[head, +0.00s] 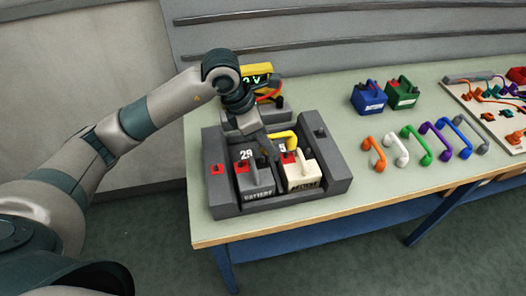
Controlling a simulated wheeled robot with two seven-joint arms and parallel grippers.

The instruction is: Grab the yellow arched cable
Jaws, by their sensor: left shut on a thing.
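The yellow arched cable (285,136) is above the back of the white battery (302,174) in the dark grey tray (226,205). My left gripper (266,148) reaches down from the upper left and is shut on the cable's left part. The gripper hides some of that end. I cannot tell whether the cable's ends touch anything. A grey battery (255,180) marked 29 sits left of the white one. My right gripper is not in view.
A yellow meter (257,72) with a green display stands behind the tray. Blue (369,97) and green (402,93) batteries stand farther right. Orange, white, green, purple, blue and grey arched cables lie in a row on the table (330,92). A board with coloured wires (490,98) is at far right.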

